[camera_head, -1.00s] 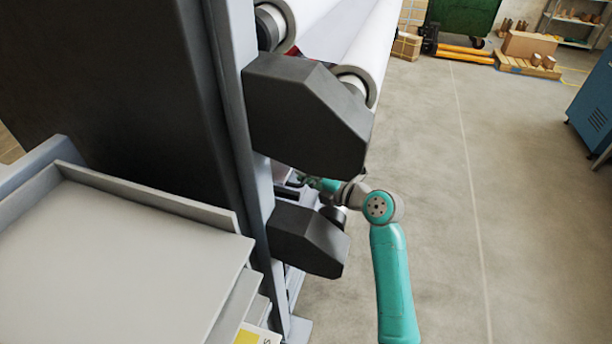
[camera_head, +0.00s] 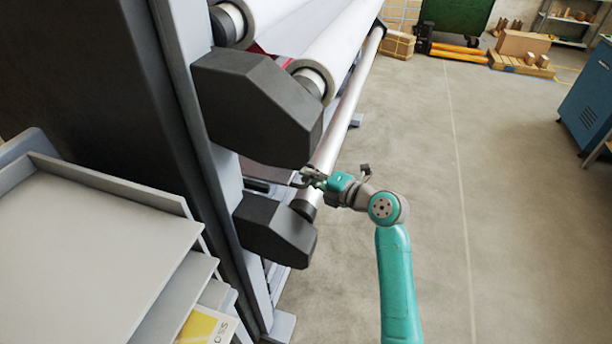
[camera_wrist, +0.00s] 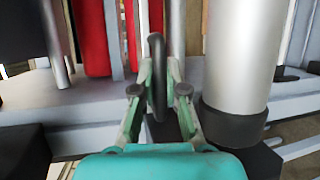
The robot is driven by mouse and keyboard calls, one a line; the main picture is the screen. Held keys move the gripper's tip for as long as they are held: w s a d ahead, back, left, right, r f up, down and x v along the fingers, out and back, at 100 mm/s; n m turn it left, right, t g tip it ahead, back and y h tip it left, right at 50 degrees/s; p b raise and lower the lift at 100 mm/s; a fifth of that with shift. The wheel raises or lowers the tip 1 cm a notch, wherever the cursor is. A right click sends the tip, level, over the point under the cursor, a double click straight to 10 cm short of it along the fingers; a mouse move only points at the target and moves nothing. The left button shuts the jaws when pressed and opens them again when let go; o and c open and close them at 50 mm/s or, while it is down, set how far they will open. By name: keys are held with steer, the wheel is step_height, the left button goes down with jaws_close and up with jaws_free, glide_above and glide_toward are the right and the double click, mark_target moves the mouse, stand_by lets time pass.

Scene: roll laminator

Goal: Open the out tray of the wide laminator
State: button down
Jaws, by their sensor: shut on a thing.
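The wide laminator (camera_head: 180,150) stands at the left in the head view, with a grey frame, black end housings and white rolls. My gripper (camera_head: 308,180) is in front of its lower part, between the upper and lower black housings. In the wrist view my gripper (camera_wrist: 158,85) is shut on a dark upright bar-like handle (camera_wrist: 157,60), one finger on each side. A thin dull reddish surface (camera_head: 268,173) shows between the housings near my gripper; I cannot tell whether it is the out tray. The join between handle and tray is hidden.
A silver roller (camera_head: 343,118) passes close behind my gripper and also shows at its right in the wrist view (camera_wrist: 246,60). A grey stack of trays (camera_head: 85,250) stands at lower left. Open concrete floor (camera_head: 420,130) lies to the right, with a blue cabinet (camera_head: 590,95) beyond.

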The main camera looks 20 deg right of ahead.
steer(key=shift+s+d+f, duration=0.1)
steer(key=shift+s+d, duration=0.35)
steer(key=shift+d, duration=0.2)
steer(key=shift+s+d, duration=0.45)
steer(key=shift+d, duration=0.15)
steer(key=c, duration=1.2)
jaws_free()
steer(key=shift+d, duration=0.15)
steer(key=shift+s, duration=0.1)
steer(key=v, duration=1.2)
